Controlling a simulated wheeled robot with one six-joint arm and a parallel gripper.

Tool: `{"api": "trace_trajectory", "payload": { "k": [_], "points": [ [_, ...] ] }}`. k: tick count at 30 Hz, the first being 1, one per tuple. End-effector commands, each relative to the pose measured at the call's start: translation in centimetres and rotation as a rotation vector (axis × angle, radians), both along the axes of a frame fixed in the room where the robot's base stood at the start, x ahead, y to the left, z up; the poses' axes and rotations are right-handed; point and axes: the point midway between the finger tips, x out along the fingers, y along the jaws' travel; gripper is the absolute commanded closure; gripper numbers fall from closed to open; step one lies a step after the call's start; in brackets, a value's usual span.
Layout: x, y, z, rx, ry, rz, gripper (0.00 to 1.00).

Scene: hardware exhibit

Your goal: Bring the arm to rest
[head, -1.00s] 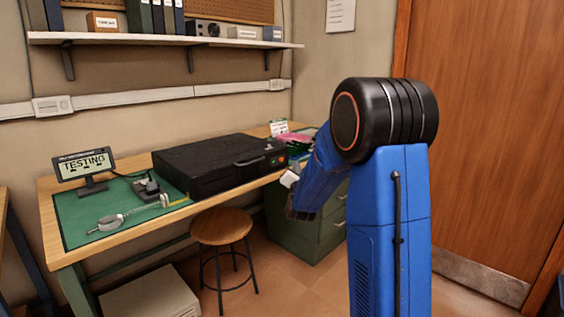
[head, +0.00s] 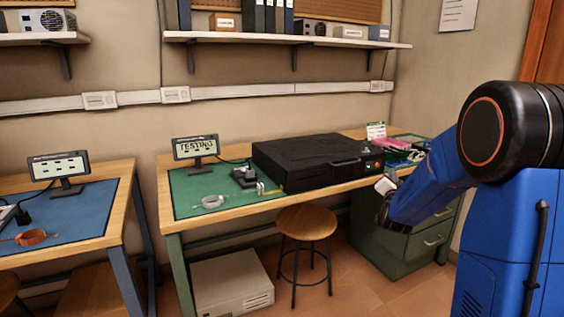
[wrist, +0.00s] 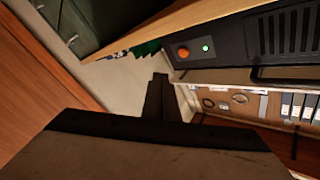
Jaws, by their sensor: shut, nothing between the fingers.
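My blue arm (head: 430,185) is bent at its black joint and reaches down to the left at the right side of the head view. My gripper (wrist: 158,92) shows in the wrist view as dark fingers together with nothing between them. In the head view its fingertips are hard to make out at the end of the arm, in front of the green drawer cabinet (head: 429,240). A black case (head: 300,165) lies on the workbench; its orange knob and green light show in the wrist view.
A round wooden stool (head: 306,222) and a beige box (head: 232,285) stand below. A blue-matted bench (head: 80,215) stands left. Floor shows between stool and cabinet.

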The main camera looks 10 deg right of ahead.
Motion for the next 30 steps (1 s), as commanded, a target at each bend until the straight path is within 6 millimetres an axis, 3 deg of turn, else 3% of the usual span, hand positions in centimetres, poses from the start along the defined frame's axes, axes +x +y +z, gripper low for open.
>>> {"api": "trace_trajectory", "payload": {
  "k": [8,14,23,30],
  "points": [
    [-3.9,5.4,1.1,-0.009,0.206,0.112,1.00],
    [-8.4,9.5,0.9,-0.035,0.381,0.206,1.00],
    [-17.4,14.9,-0.6,-0.096,0.643,0.347,1.00],
    [-26.1,18.1,-2.4,-0.161,0.851,0.457,1.00]
  ]
}}
